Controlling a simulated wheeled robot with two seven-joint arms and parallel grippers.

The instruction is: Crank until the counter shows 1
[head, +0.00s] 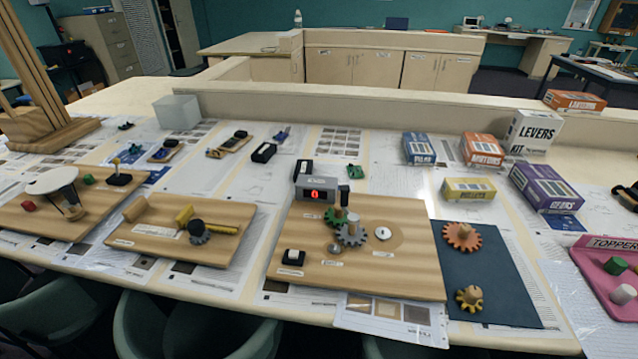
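The counter (315,190) is a grey box with a red display that reads 0, at the back of a wooden board (400,270) in the middle of the table. In front of it a green gear (334,214) sits against a grey gear (351,237). A dark upright piece (345,192) stands beside the counter, above the green gear; I cannot tell if it is the crank handle. A pale round peg (354,221) rises by the grey gear, and a white disc (383,233) lies to its right. Neither of my grippers is in view.
An orange gear (461,237) and a yellow gear (469,298) lie on a dark mat (490,275) to the right. A board with a yellow piece (165,235) is to the left. Several kit boxes (545,187) stand at the back right. A pink tray (610,275) is far right.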

